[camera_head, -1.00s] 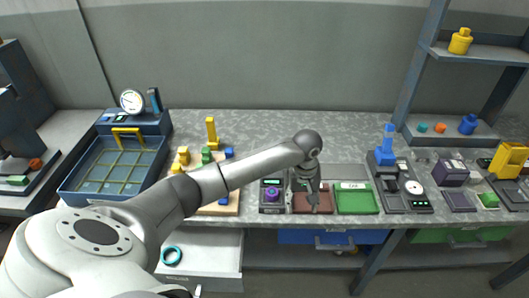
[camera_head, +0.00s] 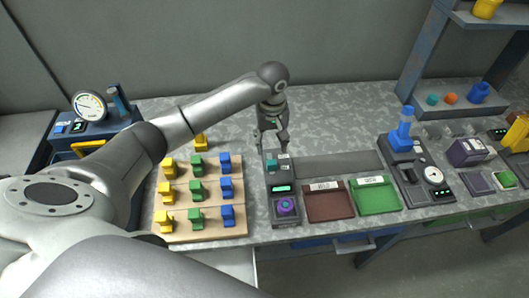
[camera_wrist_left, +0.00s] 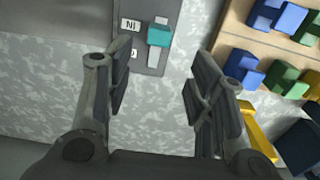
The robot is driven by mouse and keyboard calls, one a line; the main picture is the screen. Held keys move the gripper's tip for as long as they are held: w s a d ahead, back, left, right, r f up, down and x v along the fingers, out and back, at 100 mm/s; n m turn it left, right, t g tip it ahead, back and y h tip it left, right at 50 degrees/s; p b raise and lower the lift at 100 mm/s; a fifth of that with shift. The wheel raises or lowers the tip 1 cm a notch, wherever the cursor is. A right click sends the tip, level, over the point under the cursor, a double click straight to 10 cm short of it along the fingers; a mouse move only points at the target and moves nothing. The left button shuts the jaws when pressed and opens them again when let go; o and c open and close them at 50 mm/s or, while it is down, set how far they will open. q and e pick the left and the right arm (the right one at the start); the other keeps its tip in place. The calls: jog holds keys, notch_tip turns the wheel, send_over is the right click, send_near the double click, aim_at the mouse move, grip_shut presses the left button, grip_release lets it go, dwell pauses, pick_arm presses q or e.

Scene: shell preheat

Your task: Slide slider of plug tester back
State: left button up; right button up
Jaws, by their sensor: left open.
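The plug tester (camera_head: 281,177) is a dark grey box on the workbench with a green lit display (camera_head: 283,189) and a purple plug (camera_head: 286,206) at its front. Its slider (camera_head: 271,166) is a teal knob on the rear part; in the left wrist view the slider (camera_wrist_left: 159,36) sits on a pale slot beside small white labels, one reading "NI". My left gripper (camera_head: 273,148) points down just behind and above the slider. In the left wrist view its open fingers (camera_wrist_left: 163,78) are apart, with nothing between them. The fingers look clear of the slider. My right gripper is not in view.
A wooden board (camera_head: 206,233) with yellow, green and blue blocks lies left of the tester. A red tray (camera_head: 328,207) and a green tray (camera_head: 377,197) lie to its right. Bench behind the tester is clear.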

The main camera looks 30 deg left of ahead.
pick_arm(q)
send_over(272, 162)
jog(key=f, duration=0.2)
jog(key=f+p, duration=0.1)
jog(key=f, duration=0.1)
jog(key=shift+s+d+f, duration=0.15)
jog(key=shift+d, duration=0.05)
jog(key=f, duration=0.3)
jog(key=shift+a, duration=0.3)
notch_tip(272, 162, down, 2)
jog(key=shift+f, duration=0.25)
jog(key=shift+c, duration=0.4)
jog(key=c, duration=0.7)
grip_shut()
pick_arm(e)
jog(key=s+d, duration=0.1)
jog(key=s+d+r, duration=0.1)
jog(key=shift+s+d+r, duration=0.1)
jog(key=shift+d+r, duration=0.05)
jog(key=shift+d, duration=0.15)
